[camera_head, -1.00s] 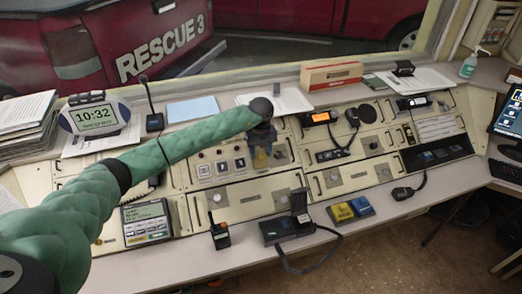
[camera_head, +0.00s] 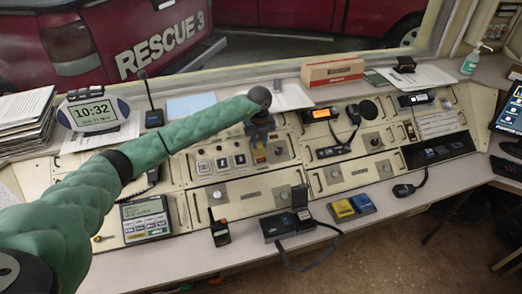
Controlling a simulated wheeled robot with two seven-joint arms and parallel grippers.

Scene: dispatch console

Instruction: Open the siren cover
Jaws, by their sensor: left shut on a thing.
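My left gripper (camera_head: 262,137) points down at the upper middle panel of the console, just right of a row of square buttons. It is shut on a small part there, which I take to be the siren cover; the fingers hide most of it. How far the cover is tilted cannot be told. My right gripper is not in view.
A digital clock (camera_head: 93,113) and a stack of papers stand at the left. A cardboard box (camera_head: 332,70) stands on the back ledge.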

